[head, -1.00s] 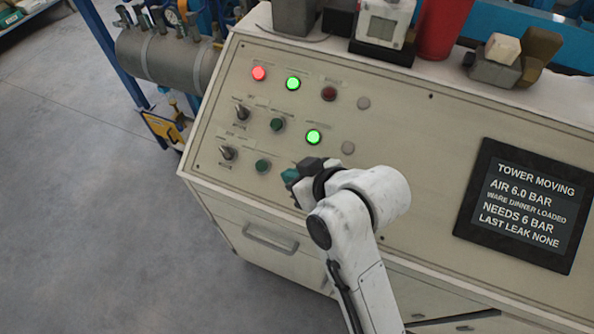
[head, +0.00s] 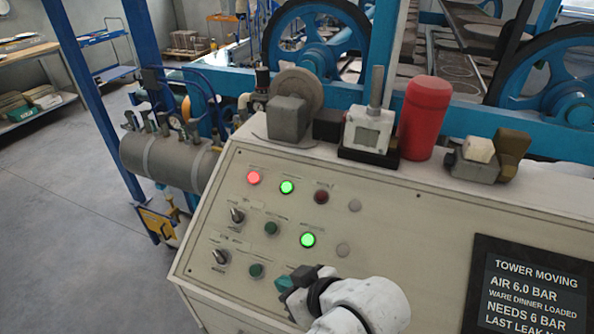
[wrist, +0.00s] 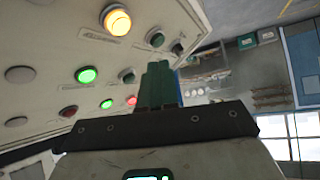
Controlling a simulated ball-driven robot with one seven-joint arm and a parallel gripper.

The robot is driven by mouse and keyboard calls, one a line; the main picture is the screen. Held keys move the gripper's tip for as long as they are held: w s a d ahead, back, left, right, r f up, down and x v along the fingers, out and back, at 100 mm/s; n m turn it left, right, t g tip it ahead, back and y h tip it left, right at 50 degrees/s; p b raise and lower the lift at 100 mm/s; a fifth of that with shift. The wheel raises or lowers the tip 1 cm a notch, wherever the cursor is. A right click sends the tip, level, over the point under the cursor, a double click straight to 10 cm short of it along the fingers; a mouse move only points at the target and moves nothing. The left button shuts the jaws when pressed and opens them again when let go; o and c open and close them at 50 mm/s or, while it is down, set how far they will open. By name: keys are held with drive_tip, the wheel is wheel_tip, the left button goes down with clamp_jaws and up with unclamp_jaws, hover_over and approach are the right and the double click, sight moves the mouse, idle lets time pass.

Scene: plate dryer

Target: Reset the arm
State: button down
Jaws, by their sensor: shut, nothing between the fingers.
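My gripper (head: 284,288) is at the lower middle of the head view, in front of the lower part of the beige control panel (head: 400,225). Its green fingers are shut together and empty. In the wrist view the shut fingers (wrist: 160,82) point up the picture, with the panel (wrist: 40,40) to their left. I cannot tell the exact gap between fingertips and panel. A lit orange button (wrist: 117,20) shows in the wrist view. In the head view, my white arm hides part of the panel's lower row.
The panel has a lit red lamp (head: 254,178), lit green lamps (head: 287,187) (head: 308,240) and toggle switches (head: 237,215). The screen (head: 527,290) reads "TOWER MOVING". A grey tank (head: 165,160) is at the left.

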drive_tip(key=s+d+f+m+h, duration=0.1)
drive_tip(key=d, duration=0.4)
drive_tip(key=s+d+f+m+h, duration=0.1)
drive_tip(key=s+d+f+m, duration=0.1)
drive_tip(key=d, duration=0.3)
drive_tip(key=s+d+f+m+h, duration=0.1)
drive_tip(key=s+d+f, duration=0.1)
drive_tip(key=d, duration=0.3)
drive_tip(key=shift+s+f+m+h, duration=0.1)
drive_tip(key=shift+m+h, duration=0.3)
drive_tip(key=s+d+f+m+g+h, duration=0.1)
drive_tip(key=s+d+f+m+h, duration=0.25)
drive_tip(key=s+d, duration=0.85)
drive_tip(key=s+d+f+m+g+b, duration=0.1)
drive_tip(key=s+d+f+g, duration=0.2)
drive_tip(key=s+f, duration=0.4)
drive_tip(key=shift+s+g+b, duration=0.35)
drive_tip(key=shift+s+g, duration=0.25)
drive_tip(key=shift+g, duration=0.2)
